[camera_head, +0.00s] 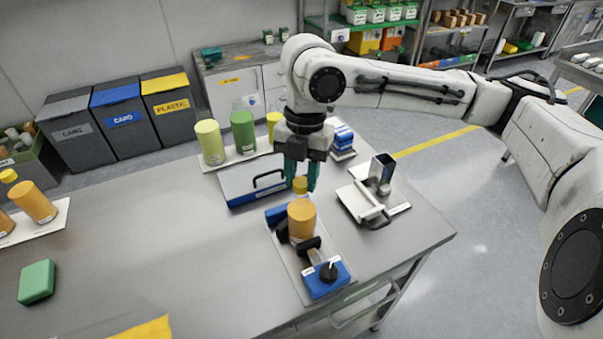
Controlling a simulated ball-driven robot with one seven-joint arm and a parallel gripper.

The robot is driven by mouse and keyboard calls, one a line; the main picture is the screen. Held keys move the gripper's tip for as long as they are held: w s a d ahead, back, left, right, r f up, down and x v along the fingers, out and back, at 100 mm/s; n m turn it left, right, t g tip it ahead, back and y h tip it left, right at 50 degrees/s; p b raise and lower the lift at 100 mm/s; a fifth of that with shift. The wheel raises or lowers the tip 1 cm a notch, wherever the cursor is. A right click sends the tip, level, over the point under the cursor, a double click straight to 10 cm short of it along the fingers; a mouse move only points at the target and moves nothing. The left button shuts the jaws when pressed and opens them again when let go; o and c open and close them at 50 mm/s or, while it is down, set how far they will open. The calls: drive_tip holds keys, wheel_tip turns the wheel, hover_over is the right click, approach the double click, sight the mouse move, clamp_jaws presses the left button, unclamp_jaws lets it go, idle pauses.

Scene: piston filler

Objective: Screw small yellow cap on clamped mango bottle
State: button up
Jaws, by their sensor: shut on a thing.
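The orange mango bottle (302,224) stands upright in a blue and black clamp (327,279) on a plate near the table's right end. My gripper (301,182) points down right above the bottle, with its teal fingers on either side of a small yellow cap (300,187). It is shut on the cap. The cap is at the bottle's top; I cannot tell whether it sits on the neck or just above it, and the fingers hide part of it.
A metal fixture (381,172) on a white base stands to the right. Green bottles (243,131) stand behind. A green block (37,282) and another orange bottle (34,203) are at left. The middle of the table is clear.

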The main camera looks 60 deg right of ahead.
drive_tip(key=shift+f+b, duration=0.4)
drive_tip(key=shift+f, duration=0.25)
idle(1.3)
drive_tip(key=shift+f, duration=0.3)
drive_tip(key=shift+c, duration=0.5)
drive_tip(key=shift+f, duration=0.15)
clamp_jaws()
drive_tip(key=shift+m, duration=1.1)
drive_tip(key=m+t+p, duration=0.1)
drive_tip(key=m, duration=0.3)
drive_tip(key=shift+m, duration=0.4)
drive_tip(key=m, duration=0.2)
drive_tip(key=m+p, duration=0.1)
drive_tip(key=m, duration=0.1)
drive_tip(key=shift+s+t+h, duration=0.1)
drive_tip(key=shift+t+h, duration=0.2)
drive_tip(key=m, duration=0.4)
drive_tip(key=shift+p, duration=0.4)
